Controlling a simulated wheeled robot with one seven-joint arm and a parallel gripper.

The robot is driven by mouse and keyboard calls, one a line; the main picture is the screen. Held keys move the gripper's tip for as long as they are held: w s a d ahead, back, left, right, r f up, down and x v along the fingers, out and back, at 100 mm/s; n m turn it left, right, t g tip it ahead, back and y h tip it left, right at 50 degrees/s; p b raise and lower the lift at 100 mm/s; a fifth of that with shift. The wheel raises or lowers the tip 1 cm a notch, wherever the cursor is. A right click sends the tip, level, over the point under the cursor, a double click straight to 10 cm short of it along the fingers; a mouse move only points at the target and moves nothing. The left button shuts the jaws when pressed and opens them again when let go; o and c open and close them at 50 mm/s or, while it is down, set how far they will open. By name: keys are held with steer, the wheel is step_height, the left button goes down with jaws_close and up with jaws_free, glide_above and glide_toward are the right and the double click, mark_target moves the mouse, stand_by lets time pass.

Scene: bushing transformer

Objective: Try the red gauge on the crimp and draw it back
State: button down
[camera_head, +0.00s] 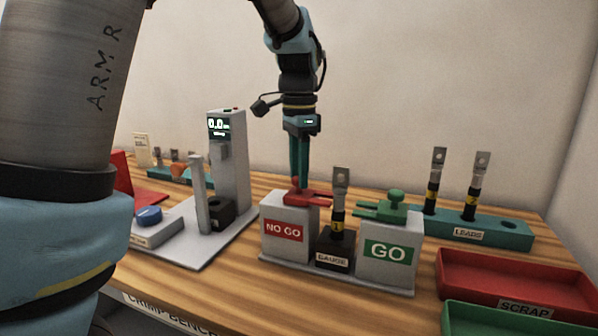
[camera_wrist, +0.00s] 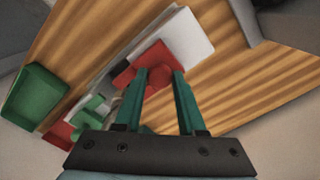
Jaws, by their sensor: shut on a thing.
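The red gauge (camera_head: 305,197) sits on top of the grey NO GO block (camera_head: 290,222), its prongs pointing right towards the crimped lead. My gripper (camera_head: 297,182) comes straight down from above and is shut on the red gauge's knob. The wrist view shows the green fingertips (camera_wrist: 160,74) on either side of the red gauge (camera_wrist: 158,70). The crimped lead (camera_head: 338,205) stands upright in the dark GAUGE holder (camera_head: 334,250), between the two blocks. The green gauge (camera_head: 390,207) rests on the GO block (camera_head: 388,248).
The LEADS rack (camera_head: 500,232) holds two upright leads at the right. The red SCRAP tray (camera_head: 510,285) and a green tray (camera_head: 480,320) lie at the front right. A grey press with a display (camera_head: 228,165) stands left of the NO GO block.

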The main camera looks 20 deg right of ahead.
stand_by(0.8)
steer(key=shift+w+a, duration=0.85)
steer(key=c, duration=0.5)
jaws_free()
step_height(320, 180, up, 11)
steer(key=b, duration=0.1)
steer(key=shift+f, duration=0.1)
